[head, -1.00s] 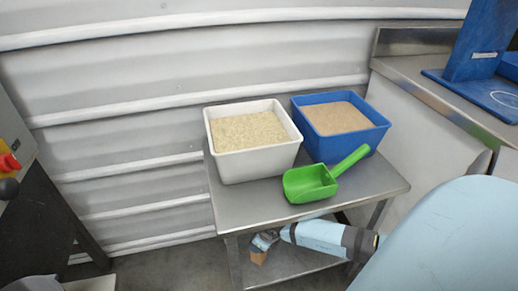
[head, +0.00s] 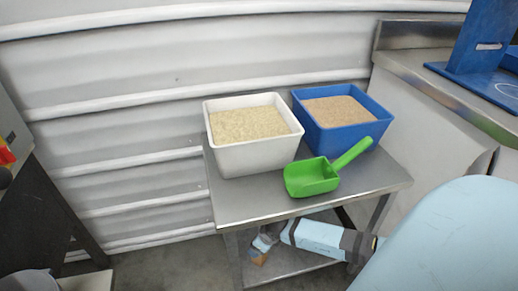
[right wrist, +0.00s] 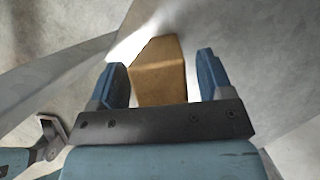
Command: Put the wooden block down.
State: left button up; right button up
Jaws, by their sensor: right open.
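The wooden block (head: 258,260) shows small at the left end of the table's lower shelf, partly hidden by my right gripper (head: 262,248). In the right wrist view the brown block (right wrist: 160,72) is between the two blue fingers of my right gripper (right wrist: 161,75). The fingers are open, with a gap on each side of the block. The block appears to rest on the shelf, but its contact is hard to see in the head view. My left gripper is not in view.
The steel table (head: 235,207) bears a white tub (head: 250,160) of pale grain, a blue tub (head: 345,140) of brown material and a green scoop (head: 312,178). Its top is close above my right arm. A steel counter (head: 440,85) stands at the right.

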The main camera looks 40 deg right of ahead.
jog(key=p+v, duration=0.2)
jog(key=v, duration=0.1)
jog(key=shift+r, duration=0.35)
pick_arm(q)
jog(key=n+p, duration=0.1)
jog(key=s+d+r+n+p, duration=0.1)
jog(key=p, duration=0.1)
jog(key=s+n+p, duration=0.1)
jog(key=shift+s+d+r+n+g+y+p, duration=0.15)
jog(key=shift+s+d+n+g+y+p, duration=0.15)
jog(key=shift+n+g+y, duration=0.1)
pick_arm(e)
jog(key=s+d, duration=0.3)
jog(key=s, duration=0.8)
jog(key=shift+s+f, duration=0.3)
jog(key=shift+d, duration=0.15)
